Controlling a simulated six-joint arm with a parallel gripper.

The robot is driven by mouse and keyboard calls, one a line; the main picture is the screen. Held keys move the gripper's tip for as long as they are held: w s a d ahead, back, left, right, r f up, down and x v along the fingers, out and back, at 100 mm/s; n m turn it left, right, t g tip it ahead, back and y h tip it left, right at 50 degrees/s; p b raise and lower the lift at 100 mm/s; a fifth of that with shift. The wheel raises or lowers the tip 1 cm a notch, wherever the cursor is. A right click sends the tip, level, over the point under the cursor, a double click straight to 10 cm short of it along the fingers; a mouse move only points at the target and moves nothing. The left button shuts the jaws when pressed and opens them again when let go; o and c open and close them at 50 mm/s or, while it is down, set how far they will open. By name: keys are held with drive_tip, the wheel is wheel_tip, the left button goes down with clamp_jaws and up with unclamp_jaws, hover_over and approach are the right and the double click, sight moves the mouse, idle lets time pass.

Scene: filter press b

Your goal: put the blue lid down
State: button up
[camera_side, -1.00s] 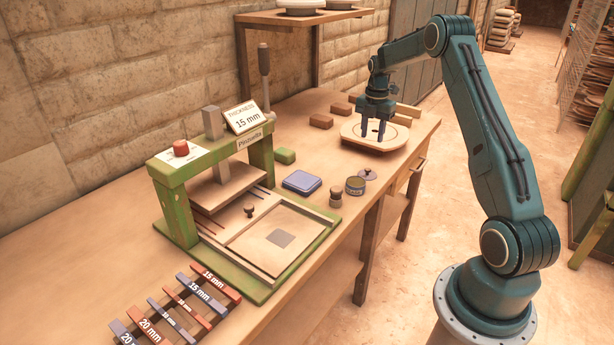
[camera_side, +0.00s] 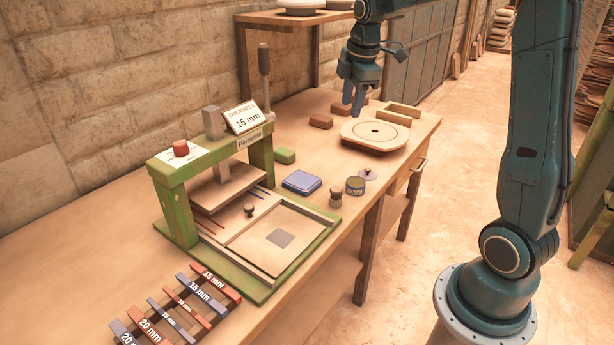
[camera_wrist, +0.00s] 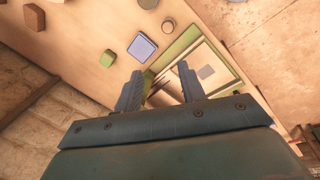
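The blue lid (camera_side: 301,182) lies flat on the bench, right of the press, in the side view. It looks like the top of a low square tin; I cannot tell whether a tin body is under it. It also shows as a blue square in the wrist view (camera_wrist: 142,47), beyond my finger tips.
The green press (camera_side: 262,160) stands left of the lid, with a green block (camera_side: 285,156) behind it. A brown jar (camera_side: 335,196), an olive tin (camera_side: 355,186) and a small knobbed lid (camera_side: 367,174) stand to the right. A round board (camera_side: 375,134) and bricks (camera_side: 321,121) are behind.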

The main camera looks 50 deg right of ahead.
drive_tip(key=s+a+r+m+t, duration=0.2)
drive_tip(key=s+a+r+m, duration=0.25)
drive_tip(key=s+a, duration=0.6)
drive_tip(key=s+a+f+m+t+y, duration=0.1)
drive_tip(key=s+a+f+m, duration=0.2)
drive_tip(key=s+a+m, duration=0.3)
drive_tip(key=s+a, duration=0.2)
drive_tip(key=s, duration=0.3)
drive_tip(key=shift+t, duration=0.3)
